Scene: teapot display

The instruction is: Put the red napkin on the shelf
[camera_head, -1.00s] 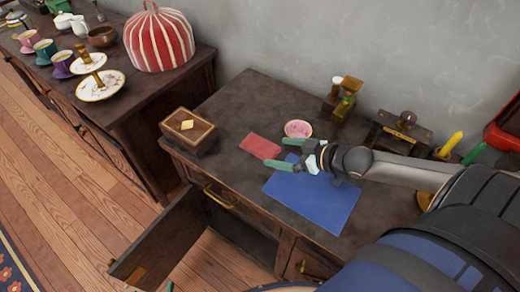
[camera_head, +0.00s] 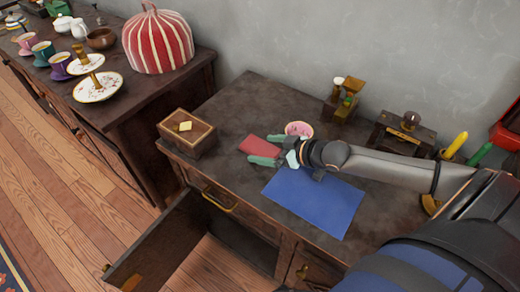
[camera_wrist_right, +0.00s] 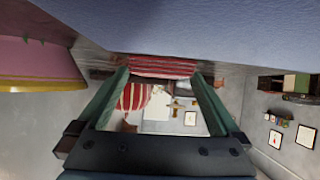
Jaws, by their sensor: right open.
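The red napkin (camera_head: 258,146) lies flat on the dark wooden cabinet top (camera_head: 240,105), left of a blue mat. My right gripper (camera_head: 268,151) is open and low over the top, with its green fingertips at the napkin's right end. In the right wrist view the napkin (camera_wrist_right: 162,66) shows as a striped red strip between the tips of the open gripper (camera_wrist_right: 160,78). Whether the fingers touch it is unclear. The cabinet's front door (camera_head: 160,250) stands open, and its compartment (camera_head: 245,240) is mostly dark; no shelf inside can be made out. My left gripper is not in view.
The blue mat (camera_head: 315,203) lies under my right forearm. A pink bowl (camera_head: 299,129) sits just behind the gripper. A wooden box (camera_head: 186,133) stands left of the napkin. A grinder (camera_head: 345,100) and a small chest (camera_head: 402,132) stand along the wall.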

